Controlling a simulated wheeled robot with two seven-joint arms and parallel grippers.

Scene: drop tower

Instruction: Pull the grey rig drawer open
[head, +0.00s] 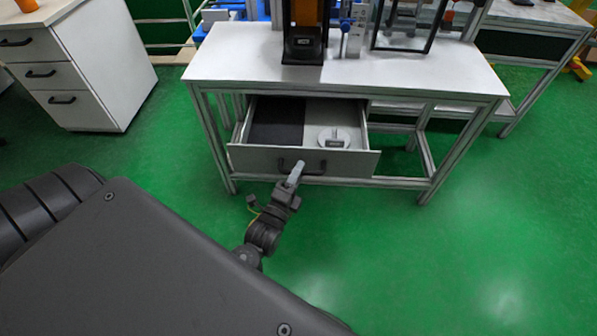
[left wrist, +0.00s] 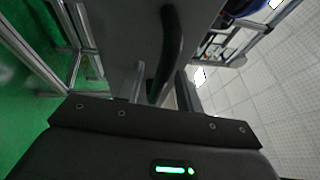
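The grey rig drawer (head: 250,159) under the white-topped bench stands open, and its inside shows in the head view. Its dark bow handle (head: 314,168) is on the front panel, and the handle (left wrist: 169,50) also shows in the left wrist view. My left gripper (head: 295,172) is at the left part of the handle. In the left wrist view its two fingers (left wrist: 160,85) are on either side of the handle bar, close to it, and it looks shut on the bar. The exact contact is hard to see. My right gripper is not in view.
Inside the drawer are a dark mat (head: 276,121) and a round pale disc with a small grey piece (head: 334,139). The bench (head: 420,75) carries a tower rig (head: 304,35). A white drawer cabinet (head: 95,65) stands at left. The green floor in front is clear.

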